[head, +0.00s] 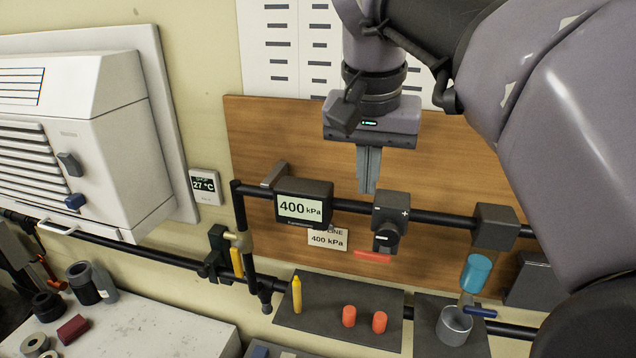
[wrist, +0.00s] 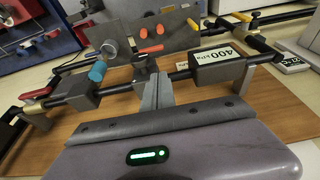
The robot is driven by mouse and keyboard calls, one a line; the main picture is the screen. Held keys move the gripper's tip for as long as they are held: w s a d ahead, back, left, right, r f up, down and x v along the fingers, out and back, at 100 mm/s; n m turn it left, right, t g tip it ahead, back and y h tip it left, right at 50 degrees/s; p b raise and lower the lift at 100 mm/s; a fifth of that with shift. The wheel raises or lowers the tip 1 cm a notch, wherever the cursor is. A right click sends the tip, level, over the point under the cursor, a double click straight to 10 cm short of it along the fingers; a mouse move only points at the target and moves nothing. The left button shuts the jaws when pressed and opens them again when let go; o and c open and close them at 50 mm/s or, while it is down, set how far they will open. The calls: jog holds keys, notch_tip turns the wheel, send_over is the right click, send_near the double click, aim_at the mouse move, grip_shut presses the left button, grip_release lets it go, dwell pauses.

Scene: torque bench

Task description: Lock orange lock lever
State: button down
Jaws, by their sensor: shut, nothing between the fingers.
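The orange lock lever (head: 373,256) is a thin orange-red bar under a dark regulator block (head: 391,208) with a knob, mounted on the black pipe. It lies nearly level, pointing left from below the knob. In the wrist view the lever (wrist: 151,49) shows just beyond the fingertips. My gripper (head: 369,190) points down in front of the wooden board, its fingers together and empty. Its tips are a little above and left of the regulator block in the head view. In the wrist view the gripper (wrist: 158,78) partly hides the block. I cannot tell if it touches anything.
A gauge (head: 304,205) reading 400 kPa hangs on the pipe to the left. A blue cylinder (head: 476,273) is at the right, above a metal cup (head: 454,325). A grey shelf (head: 335,338) below carries two orange pegs (head: 349,316) and a yellow one (head: 296,294).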

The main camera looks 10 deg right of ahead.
aim_at(363, 250)
jog(key=x, duration=0.4)
jog(key=b+x, duration=0.1)
jog(key=x, duration=0.3)
jog(key=s+b+x, duration=0.1)
jog(key=x, duration=0.3)
jog(key=shift+a+f, duration=0.1)
jog(key=shift+f, duration=1)
jog(key=shift+a+h, duration=0.1)
jog(key=shift+h, duration=0.2)
